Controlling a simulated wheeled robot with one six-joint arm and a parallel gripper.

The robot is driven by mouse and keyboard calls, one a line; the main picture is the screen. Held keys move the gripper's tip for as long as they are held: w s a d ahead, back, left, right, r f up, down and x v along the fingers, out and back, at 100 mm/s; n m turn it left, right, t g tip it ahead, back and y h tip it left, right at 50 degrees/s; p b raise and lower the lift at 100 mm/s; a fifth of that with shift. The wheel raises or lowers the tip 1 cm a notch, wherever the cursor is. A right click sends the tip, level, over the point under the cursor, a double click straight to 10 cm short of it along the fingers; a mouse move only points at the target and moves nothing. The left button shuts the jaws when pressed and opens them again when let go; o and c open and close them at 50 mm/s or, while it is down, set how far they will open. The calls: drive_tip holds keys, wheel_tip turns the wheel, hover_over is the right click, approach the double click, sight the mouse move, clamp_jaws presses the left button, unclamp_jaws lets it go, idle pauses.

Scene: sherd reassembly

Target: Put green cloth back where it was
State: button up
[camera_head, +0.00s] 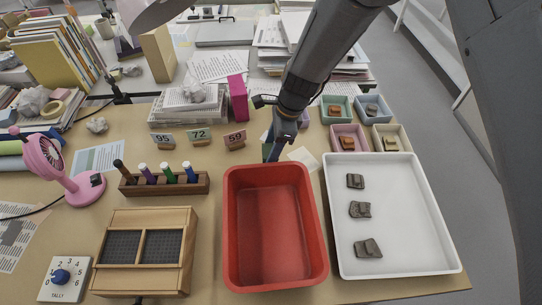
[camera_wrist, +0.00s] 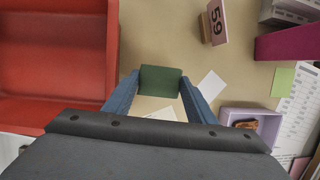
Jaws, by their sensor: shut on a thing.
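The green cloth (camera_wrist: 160,79) shows as a dark green, roughly rectangular piece between the blue fingertips of my gripper (camera_wrist: 160,86) in the wrist view. My gripper is shut on it. In the head view, my gripper (camera_head: 271,148) is just behind the back edge of the red bin (camera_head: 275,278), near the number card 59. The green cloth (camera_head: 266,150) is partly hidden there by my gripper. I cannot tell how high it is above the table.
A white tray (camera_head: 425,262) with three brown sherds stands right of the red bin. Several small pastel boxes (camera_head: 345,138) stand behind it. Number cards (camera_head: 235,137), a marker rack (camera_head: 165,187) and a wooden box (camera_head: 145,218) lie left. A paper slip (camera_wrist: 211,85) lies beside my gripper.

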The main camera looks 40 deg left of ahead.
drive_tip(key=shift+f+p, duration=0.5)
drive_tip(key=shift+f, duration=1.75)
drive_tip(key=shift+f, duration=0.1)
drive_tip(key=o, duration=1.1)
drive_tip(key=b+v, duration=0.3)
drive_tip(key=v, duration=0.9)
